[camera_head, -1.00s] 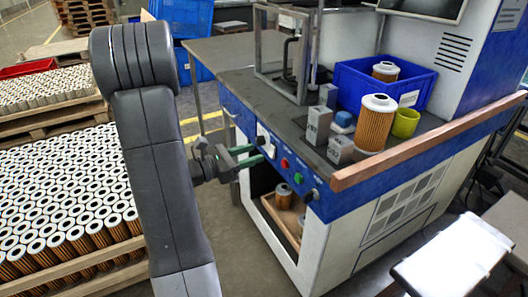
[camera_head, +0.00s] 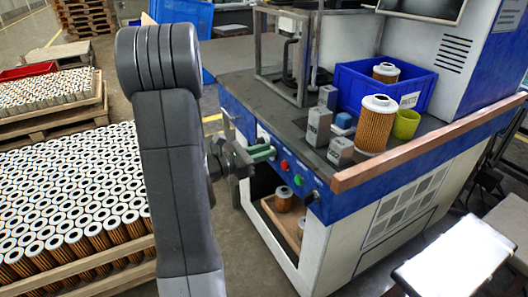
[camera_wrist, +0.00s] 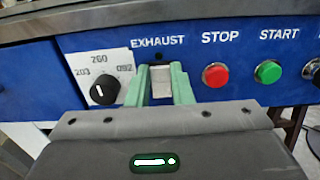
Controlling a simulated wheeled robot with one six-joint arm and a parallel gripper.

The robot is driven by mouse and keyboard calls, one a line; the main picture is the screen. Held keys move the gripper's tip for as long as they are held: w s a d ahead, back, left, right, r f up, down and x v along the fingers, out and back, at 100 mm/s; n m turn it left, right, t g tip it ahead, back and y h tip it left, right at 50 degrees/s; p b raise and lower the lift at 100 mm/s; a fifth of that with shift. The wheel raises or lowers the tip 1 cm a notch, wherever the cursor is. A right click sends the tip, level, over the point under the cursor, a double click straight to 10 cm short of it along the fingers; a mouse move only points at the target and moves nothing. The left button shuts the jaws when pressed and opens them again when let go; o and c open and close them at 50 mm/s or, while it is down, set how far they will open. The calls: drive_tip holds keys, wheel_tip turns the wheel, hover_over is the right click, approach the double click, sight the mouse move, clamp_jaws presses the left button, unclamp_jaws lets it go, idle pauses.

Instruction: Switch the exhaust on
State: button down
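The exhaust switch (camera_wrist: 160,78) is a pale grey block under the EXHAUST label on the blue front panel, seen in the wrist view. A small dark spot shows just above it. My gripper (camera_wrist: 160,84) has its two green fingers on either side of the switch, with no clear gap between them and the block. In the head view my gripper (camera_head: 264,152) is at the bench's front panel, its fingers close together. The fingers hide the sides of the switch, and its on or off position cannot be told.
Right of the switch are the red STOP button (camera_wrist: 216,75) and green START button (camera_wrist: 268,72). Left is a black rotary knob (camera_wrist: 104,91). A blue crate (camera_head: 418,92) and a filter cartridge (camera_head: 376,125) stand on the bench. Cartridge pallets fill the left.

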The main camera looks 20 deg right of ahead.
drive_tip(key=h+b, duration=0.1)
drive_tip(key=b, duration=0.1)
drive_tip(key=h+b, duration=0.2)
drive_tip(key=shift+a+f, duration=0.15)
drive_tip(key=shift+f, duration=0.25)
drive_tip(key=c, duration=1.3)
unclamp_jaws()
drive_tip(key=p+v, duration=0.1)
drive_tip(key=v, duration=1.2)
drive_tip(key=shift+s+a+f, duration=0.1)
drive_tip(key=shift+s+a, duration=0.1)
drive_tip(key=shift+a, duration=0.2)
